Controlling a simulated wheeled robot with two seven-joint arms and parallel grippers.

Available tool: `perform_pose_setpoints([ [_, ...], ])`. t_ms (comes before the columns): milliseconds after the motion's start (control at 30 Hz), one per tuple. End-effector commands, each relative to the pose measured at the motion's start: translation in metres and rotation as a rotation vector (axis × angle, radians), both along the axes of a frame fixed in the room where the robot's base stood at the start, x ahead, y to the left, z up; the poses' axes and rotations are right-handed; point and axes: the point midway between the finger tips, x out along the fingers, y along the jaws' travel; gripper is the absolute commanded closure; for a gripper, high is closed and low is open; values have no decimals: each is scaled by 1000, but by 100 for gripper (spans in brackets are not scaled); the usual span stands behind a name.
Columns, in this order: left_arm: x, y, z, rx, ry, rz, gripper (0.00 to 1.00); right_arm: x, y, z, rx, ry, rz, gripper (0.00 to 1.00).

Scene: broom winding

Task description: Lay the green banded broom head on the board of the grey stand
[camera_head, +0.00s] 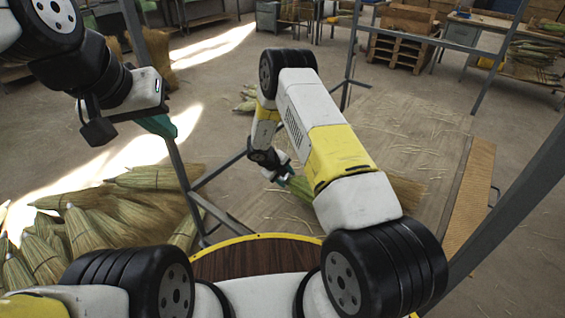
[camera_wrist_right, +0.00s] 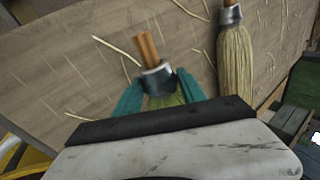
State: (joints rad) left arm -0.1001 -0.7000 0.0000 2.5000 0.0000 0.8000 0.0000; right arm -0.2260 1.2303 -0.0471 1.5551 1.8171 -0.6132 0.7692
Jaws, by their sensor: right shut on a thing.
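My right gripper (camera_wrist_right: 160,95) has its teal fingers on either side of a broom head (camera_wrist_right: 158,78) with a grey metal band, a wooden stub and greenish bristles. The fingers are shut on it. In the head view the right gripper (camera_head: 284,178) is partly hidden by my own arm. A flat straw-strewn board (camera_head: 410,125) lies beyond my arm, with grey stand posts (camera_head: 352,55) around it; it fills much of the wrist view (camera_wrist_right: 70,65). I cannot tell whether the broom head touches it. My left gripper (camera_head: 158,124) is at upper left; its opening is unclear.
Another pale broom head (camera_wrist_right: 235,55) lies on the board to the right in the wrist view. Several broom heads (camera_head: 100,220) are heaped at left. A grey slanting post (camera_head: 185,185) stands between them and my right gripper. A pallet (camera_head: 398,50) stands farther back.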

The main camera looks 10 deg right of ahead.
Motion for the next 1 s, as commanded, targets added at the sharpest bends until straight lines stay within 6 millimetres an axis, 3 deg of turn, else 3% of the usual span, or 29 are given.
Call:
perform_pose_setpoints([
  [267,0,0,0,0,0,0,100,20,-10,-2,-1,-1,-1,100],
  [500,0,0,0,0,0,0,100,20,-9,-36,-2,1,1,100],
  [767,0,0,0,0,0,0,100,21,-9,-37,0,-1,1,100],
  [800,0,0,0,0,0,0,100,20,-9,-38,1,-1,0,51],
  [900,0,0,0,0,0,0,100,20,-9,-37,1,-1,0,31],
  [1000,0,0,0,0,0,0,100,20,-9,-37,1,-1,0,31],
])
